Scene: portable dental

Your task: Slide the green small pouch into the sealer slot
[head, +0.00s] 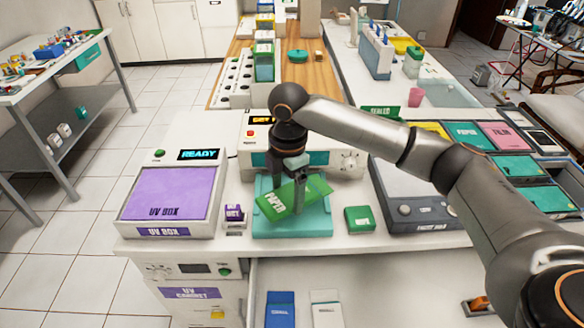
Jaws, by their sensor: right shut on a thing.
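A green pouch with white lettering (283,203) is held tilted in my right gripper (303,197), which is shut on it. The pouch is over the teal tray (262,226) at the front of the sealer (345,161), a white machine with a yellow display. My right gripper and wrist cover the middle of the sealer, so its slot is mostly hidden. I cannot tell whether the pouch touches the tray. My left gripper is not in view.
A purple-lidded UV box (168,193) and a small purple box (234,215) stand left of the tray. A small green box (360,219) and a grey machine (400,185) are to its right. Coloured bins (512,166) line the right side.

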